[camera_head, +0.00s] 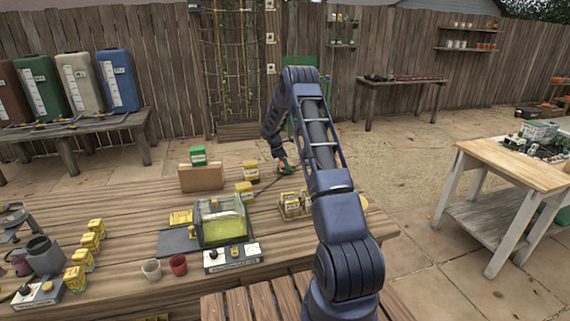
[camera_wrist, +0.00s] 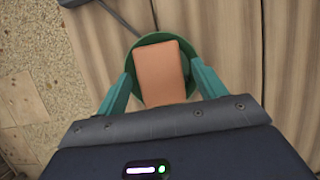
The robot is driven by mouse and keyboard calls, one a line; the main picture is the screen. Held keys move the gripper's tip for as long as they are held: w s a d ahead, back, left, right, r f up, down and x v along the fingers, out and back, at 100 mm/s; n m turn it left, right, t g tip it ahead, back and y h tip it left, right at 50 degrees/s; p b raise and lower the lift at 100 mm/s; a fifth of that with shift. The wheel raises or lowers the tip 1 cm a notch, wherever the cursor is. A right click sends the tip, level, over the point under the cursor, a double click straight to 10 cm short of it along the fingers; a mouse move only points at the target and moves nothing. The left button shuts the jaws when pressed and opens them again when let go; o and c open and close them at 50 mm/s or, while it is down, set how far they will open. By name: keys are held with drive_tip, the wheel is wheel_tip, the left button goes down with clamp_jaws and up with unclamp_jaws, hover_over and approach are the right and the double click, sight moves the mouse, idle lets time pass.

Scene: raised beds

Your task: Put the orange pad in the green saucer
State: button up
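The orange pad (camera_wrist: 160,75) is a flat, rounded rectangle in the wrist view. It lies over the green saucer (camera_wrist: 148,40), whose rim shows around its far end and sides. Whether the pad rests fully on the saucer's floor is hard to tell. My gripper (camera_wrist: 163,62) has its two teal fingers apart, one on each side of the pad, with gaps between fingers and pad. In the head view my gripper (camera_head: 284,168) is low at the far edge of the wooden table, and the pad and saucer are too small to make out there.
The wooden table (camera_head: 130,210) holds a brown block (camera_head: 201,178), several yellow boxes, a glass-sided box (camera_head: 221,222) and a red cup (camera_head: 178,265). A dark object (camera_wrist: 72,3) lies beyond the saucer at the upper left of the wrist view. A paler workbench (camera_head: 515,165) stands at right.

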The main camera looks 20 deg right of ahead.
drive_tip(key=shift+r, duration=0.1)
drive_tip(key=shift+r, duration=0.35)
drive_tip(key=v, duration=1.2)
drive_tip(key=s+a+r+m+t+y, duration=0.25)
drive_tip(key=s+r+m, duration=0.55)
drive_tip(key=s+r, duration=1.75)
drive_tip(key=s+a+m+t+y, duration=0.2)
drive_tip(key=s+m, duration=0.8)
drive_tip(key=s, duration=2.4)
drive_tip(key=shift+s+a+f, duration=0.3)
drive_tip(key=shift+a+f, duration=0.15)
drive_tip(key=shift+a, duration=0.3)
